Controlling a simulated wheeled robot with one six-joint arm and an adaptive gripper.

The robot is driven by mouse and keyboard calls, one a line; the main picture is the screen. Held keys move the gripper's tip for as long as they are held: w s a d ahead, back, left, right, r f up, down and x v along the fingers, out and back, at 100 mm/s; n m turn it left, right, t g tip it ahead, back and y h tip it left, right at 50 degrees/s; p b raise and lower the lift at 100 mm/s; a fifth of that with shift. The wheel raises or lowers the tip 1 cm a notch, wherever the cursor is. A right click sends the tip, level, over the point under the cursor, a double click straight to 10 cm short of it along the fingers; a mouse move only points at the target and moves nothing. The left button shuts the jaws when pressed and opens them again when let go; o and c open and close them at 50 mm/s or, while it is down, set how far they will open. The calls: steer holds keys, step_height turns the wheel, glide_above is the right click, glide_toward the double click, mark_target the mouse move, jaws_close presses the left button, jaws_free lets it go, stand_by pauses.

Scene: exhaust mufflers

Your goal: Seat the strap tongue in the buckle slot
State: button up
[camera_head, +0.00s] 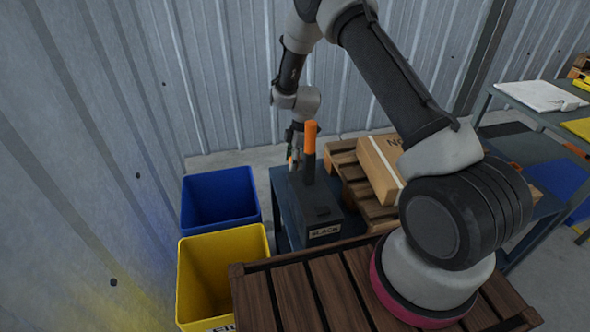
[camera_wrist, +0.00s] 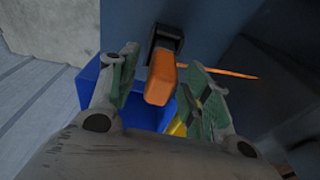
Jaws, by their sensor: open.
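My gripper (camera_head: 295,160) hangs low at the left end of a dark table, beside a dark box. In the wrist view its two green-padded fingers (camera_wrist: 160,88) are open. An orange block (camera_wrist: 161,80) stands between the fingers, with gaps visible on both sides. It rises from a black fitting (camera_wrist: 166,40) on a dark blue surface. I cannot tell for sure whether these are the strap tongue and its holder. I cannot make out the buckle slot.
The dark box (camera_head: 318,214), labelled SLACK, carries an upright lever with an orange grip (camera_head: 310,136). A cardboard box (camera_head: 380,165) lies on a wooden pallet (camera_head: 347,172) to its right. Blue (camera_head: 219,196) and yellow (camera_head: 224,275) bins stand left of the table, near the metal wall.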

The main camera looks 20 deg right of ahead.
jaws_close()
